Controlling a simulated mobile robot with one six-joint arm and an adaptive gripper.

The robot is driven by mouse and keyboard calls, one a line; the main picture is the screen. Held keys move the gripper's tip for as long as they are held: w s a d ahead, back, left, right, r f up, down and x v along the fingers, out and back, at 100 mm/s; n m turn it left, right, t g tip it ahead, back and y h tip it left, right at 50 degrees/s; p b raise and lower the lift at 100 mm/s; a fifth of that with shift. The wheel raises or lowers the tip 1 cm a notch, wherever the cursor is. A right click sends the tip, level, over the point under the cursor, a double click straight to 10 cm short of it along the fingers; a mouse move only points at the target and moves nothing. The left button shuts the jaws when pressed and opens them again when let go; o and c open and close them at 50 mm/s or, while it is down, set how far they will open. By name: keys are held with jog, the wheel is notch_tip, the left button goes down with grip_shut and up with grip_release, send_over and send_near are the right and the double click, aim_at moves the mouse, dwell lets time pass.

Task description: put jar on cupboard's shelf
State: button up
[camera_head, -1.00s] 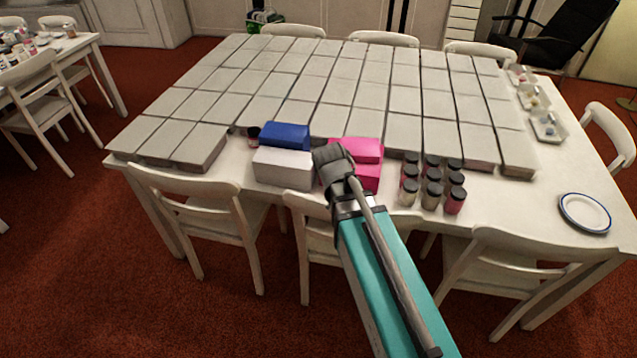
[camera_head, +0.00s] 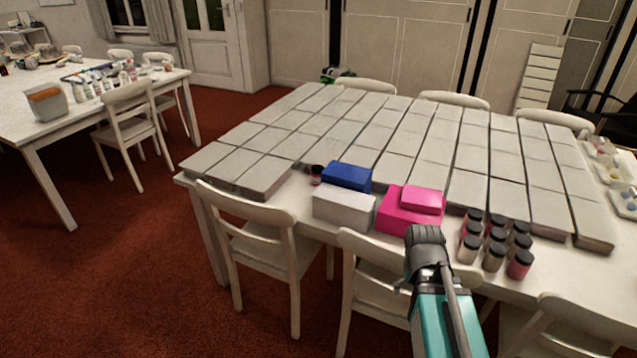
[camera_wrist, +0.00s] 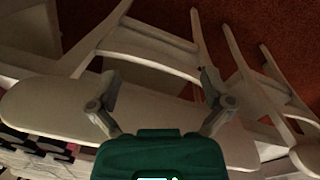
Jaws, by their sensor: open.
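Several small jars (camera_head: 493,257) with dark lids and pale, red or pink contents stand upright in a tight group near the table's front edge, in the head view. Tall panelled cupboard doors (camera_head: 400,45) line the back wall; no open shelf is clearly visible.
The white table (camera_head: 285,200) is mostly covered by rows of pale blocks (camera_head: 400,140). A blue box (camera_head: 346,177), a white box (camera_head: 343,209) and pink boxes (camera_head: 408,210) stand left of the jars. White chairs (camera_head: 250,235) crowd the front edge. Red floor is open at left.

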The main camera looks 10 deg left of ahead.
notch_tip(320, 180, down, 7)
jog(key=s+d+m+b, duration=0.1)
jog(key=b, duration=0.5)
jog(key=shift+y, duration=0.3)
jog(key=shift+s+d, duration=0.1)
jog(key=shift+c, duration=0.3)
jog(key=c, duration=0.5)
jog(key=shift+d, duration=0.1)
jog(key=shift+c, duration=0.2)
